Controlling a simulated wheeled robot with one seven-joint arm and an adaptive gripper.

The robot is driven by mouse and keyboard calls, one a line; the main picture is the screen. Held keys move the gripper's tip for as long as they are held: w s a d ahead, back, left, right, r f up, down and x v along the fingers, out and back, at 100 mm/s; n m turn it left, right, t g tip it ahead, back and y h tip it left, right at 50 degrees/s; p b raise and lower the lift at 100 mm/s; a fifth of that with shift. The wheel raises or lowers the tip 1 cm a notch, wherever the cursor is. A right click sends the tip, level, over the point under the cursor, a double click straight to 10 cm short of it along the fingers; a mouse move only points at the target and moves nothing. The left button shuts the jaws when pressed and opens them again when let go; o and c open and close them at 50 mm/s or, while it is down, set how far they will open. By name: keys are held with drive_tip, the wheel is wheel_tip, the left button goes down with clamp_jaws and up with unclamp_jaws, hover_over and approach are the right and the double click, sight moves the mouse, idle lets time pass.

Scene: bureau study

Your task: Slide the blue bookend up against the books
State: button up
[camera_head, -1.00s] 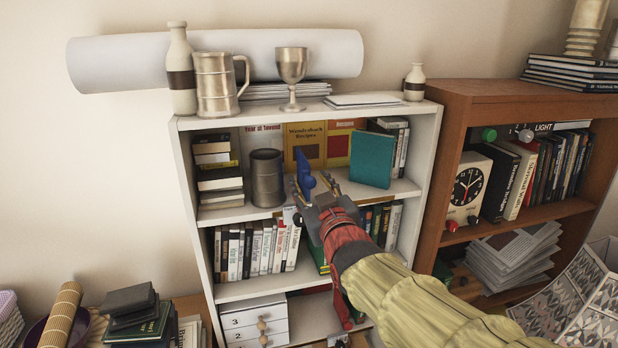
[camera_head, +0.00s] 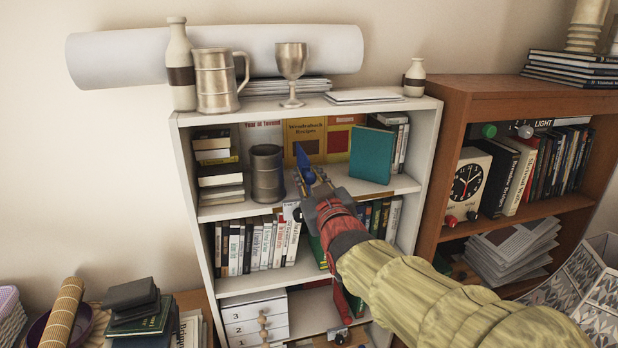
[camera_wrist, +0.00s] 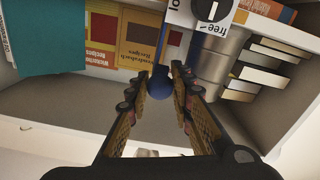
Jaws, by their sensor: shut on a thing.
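The blue bookend (camera_head: 304,163) is on the upper inside shelf of the white bookcase, in front of upright yellow books (camera_head: 305,138). My gripper (camera_head: 308,183) reaches in from the front right and is shut on it. In the wrist view, the blue bookend (camera_wrist: 160,86) shows between my two fingertips (camera_wrist: 168,76); its lower part is hidden. A teal book (camera_head: 371,155) leans to the right of the bookend, with upright books (camera_head: 402,145) behind and beside it. I cannot tell whether the bookend touches any book.
A metal cup (camera_head: 267,174) stands close to the left of the bookend, with a stack of books (camera_head: 219,170) beyond it. The shelf above carries a mug (camera_head: 215,82) and a goblet (camera_head: 291,72). Upright books (camera_head: 258,243) fill the shelf below. Bare shelf lies before the teal book.

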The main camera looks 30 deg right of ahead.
clamp_jaws()
drive_tip(key=shift+d, duration=0.1)
idle(0.3)
